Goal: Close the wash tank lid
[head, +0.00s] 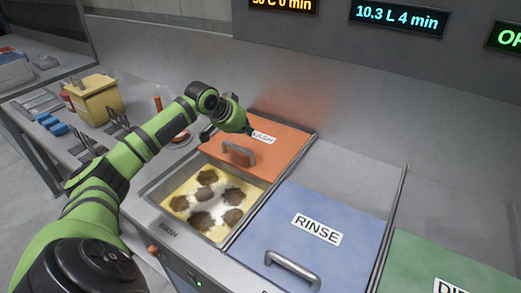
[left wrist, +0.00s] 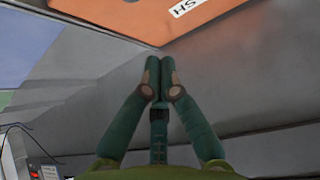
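The orange wash lid (head: 284,144) lies over the back part of the wash tank, labelled WASH, with a grey handle (head: 238,153) at its front edge. The front part of the tank (head: 178,200) is open and shows brown pieces in pale yellow, foamy liquid. My left gripper (head: 249,129) is at the lid's back left, by the label. In the left wrist view its fingertips (left wrist: 160,62) are together with nothing seen between them, close to a corner of the orange lid (left wrist: 190,22); contact cannot be told. My right gripper is not in view.
The blue rinse lid (head: 340,215) and a green lid (head: 435,265) lie to the right, separated by metal rails. A yellow box (head: 94,99) and blue pieces stand on the left bench. A wall rises behind the tanks.

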